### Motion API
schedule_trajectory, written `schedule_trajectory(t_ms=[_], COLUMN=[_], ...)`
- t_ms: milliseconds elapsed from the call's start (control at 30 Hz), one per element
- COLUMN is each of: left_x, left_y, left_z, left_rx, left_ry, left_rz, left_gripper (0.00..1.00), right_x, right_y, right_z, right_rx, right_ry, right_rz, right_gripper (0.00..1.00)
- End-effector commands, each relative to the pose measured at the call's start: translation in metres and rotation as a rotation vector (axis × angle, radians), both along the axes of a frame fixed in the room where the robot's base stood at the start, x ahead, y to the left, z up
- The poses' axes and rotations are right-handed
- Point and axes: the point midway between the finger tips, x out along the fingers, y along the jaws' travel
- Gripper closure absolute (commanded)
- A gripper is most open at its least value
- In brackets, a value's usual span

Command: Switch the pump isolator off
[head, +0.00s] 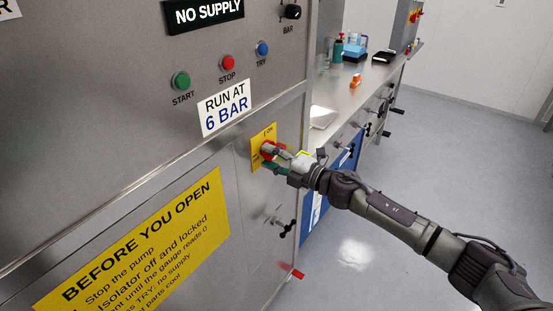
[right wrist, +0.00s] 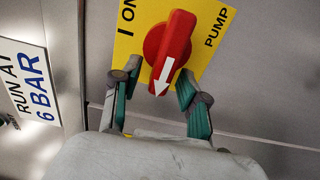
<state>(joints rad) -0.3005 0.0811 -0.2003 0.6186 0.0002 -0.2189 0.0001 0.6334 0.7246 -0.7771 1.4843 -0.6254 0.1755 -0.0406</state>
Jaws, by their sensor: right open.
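The pump isolator is a red rotary handle (right wrist: 175,45) with a white arrow, on a yellow plate (right wrist: 208,25) printed "I ON" and "PUMP". In the right wrist view the arrow points down and slightly left, not at the "I ON" print. In the head view the yellow plate (head: 262,134) is on the steel panel, and the red handle (head: 266,148) is partly hidden by my gripper. My right gripper (right wrist: 160,88) is open, with one green-padded finger on each side of the handle's arrow end. I cannot tell whether they touch it. My left gripper is not in view.
Above are green START (head: 180,81), red STOP (head: 228,63) and blue TRY (head: 263,48) buttons and a "RUN AT 6 BAR" sign (head: 227,107). A yellow "BEFORE YOU OPEN" notice (head: 150,255) is lower left. A workbench (head: 345,95) stands behind. The grey floor (head: 450,150) at right is clear.

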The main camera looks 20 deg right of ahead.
Motion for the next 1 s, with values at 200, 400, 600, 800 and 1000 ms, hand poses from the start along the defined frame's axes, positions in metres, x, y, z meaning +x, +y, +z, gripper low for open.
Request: schedule_trajectory(t_ms=[200,400,600,800,1000], left_x=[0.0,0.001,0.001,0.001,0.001], left_y=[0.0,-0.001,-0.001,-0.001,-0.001], left_z=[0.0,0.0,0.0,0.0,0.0], left_rx=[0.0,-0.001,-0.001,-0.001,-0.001], left_ry=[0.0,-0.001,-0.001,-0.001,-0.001], left_rz=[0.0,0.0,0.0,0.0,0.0], left_gripper=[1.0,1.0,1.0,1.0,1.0], right_x=[-0.021,-0.056,-0.082,-0.093,-0.095], right_y=[-0.016,-0.044,-0.064,-0.073,-0.074], right_z=[-0.002,-0.002,-0.002,0.0,0.001], right_rx=[-0.002,-0.003,-0.002,-0.002,-0.002], right_ry=[0.004,0.004,0.003,0.001,-0.001], right_rz=[0.0,-0.001,-0.003,-0.003,-0.003], right_gripper=[0.56,0.56,0.56,0.56,0.56])
